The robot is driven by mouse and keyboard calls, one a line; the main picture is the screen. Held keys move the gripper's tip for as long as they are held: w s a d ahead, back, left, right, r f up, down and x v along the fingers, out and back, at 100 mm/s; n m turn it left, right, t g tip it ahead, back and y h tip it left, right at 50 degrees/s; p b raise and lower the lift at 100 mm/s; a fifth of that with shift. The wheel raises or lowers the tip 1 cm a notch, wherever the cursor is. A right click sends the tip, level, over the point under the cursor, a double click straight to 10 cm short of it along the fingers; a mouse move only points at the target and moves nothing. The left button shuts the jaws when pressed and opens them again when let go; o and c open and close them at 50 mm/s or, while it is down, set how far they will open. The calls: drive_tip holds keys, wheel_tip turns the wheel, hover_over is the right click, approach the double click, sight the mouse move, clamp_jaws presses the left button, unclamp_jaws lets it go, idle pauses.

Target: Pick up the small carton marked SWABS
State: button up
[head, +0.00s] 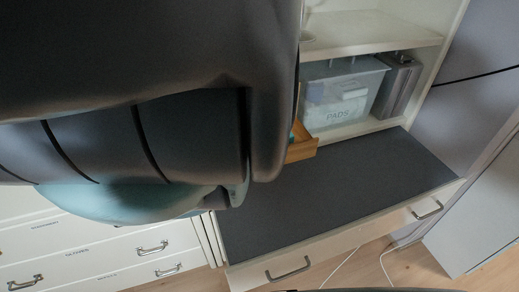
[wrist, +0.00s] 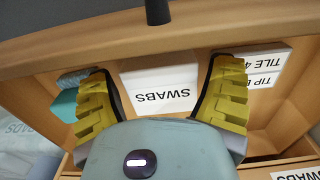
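The white carton marked SWABS (wrist: 160,78) stands in a wooden tray (wrist: 40,92) with its lettering upside down in the wrist view. My gripper (wrist: 163,66) is open, with one yellow finger to the left of the carton and one to the right. The fingers look close to its sides, but I cannot tell whether they touch it. In the head view my arm hides the gripper and the carton; only a corner of the wooden tray (head: 302,151) shows.
White boxes marked TILE and TIP (wrist: 252,70) are right of the right finger. Teal items (wrist: 66,98) are by the left finger. A clear bin marked PADS (head: 341,92) stands on a shelf. The dark counter top (head: 340,195) is bare where visible.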

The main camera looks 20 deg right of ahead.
drive_tip(key=c, duration=0.8)
drive_tip(key=shift+r, duration=0.2)
